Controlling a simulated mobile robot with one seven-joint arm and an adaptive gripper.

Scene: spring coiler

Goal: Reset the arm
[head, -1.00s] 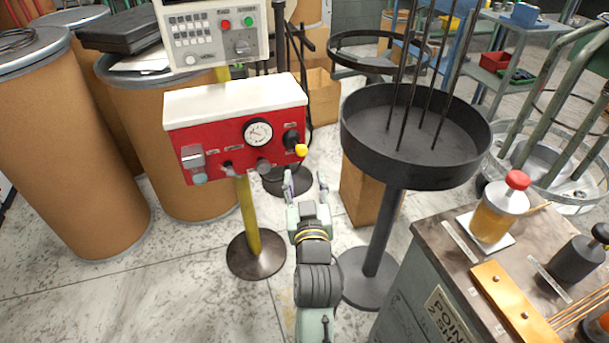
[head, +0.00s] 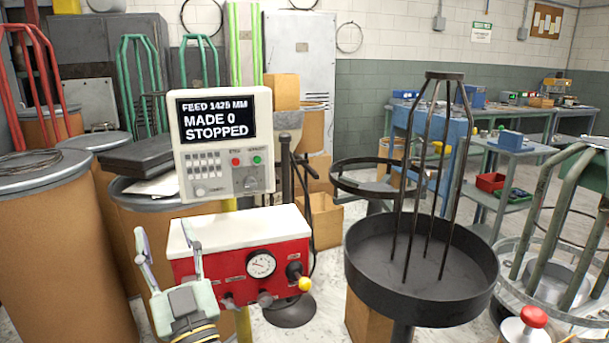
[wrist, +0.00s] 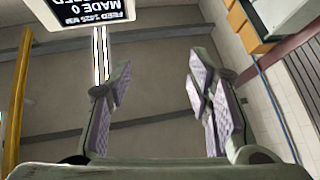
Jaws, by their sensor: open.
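My gripper (head: 168,258) points upward at the lower left of the head view, in front of the left part of the red control box. Its two fingers are apart with nothing between them. The wrist view also shows the open, empty fingers (wrist: 160,95). The red control box (head: 284,258) has a white top, a round gauge and a yellow-tipped lever. Above it, a grey control panel (head: 222,165) has a screen reading "FEED 1425 MM, MADE 0, STOPPED". The panel shows upside down at the top left of the wrist view (wrist: 85,10).
A black round tray (head: 362,275) with upright rods stands right of the control box. Large brown drums (head: 60,255) stand at the left. A red-capped bottle (head: 533,318) shows at the bottom right. Benches (head: 520,145) line the back right.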

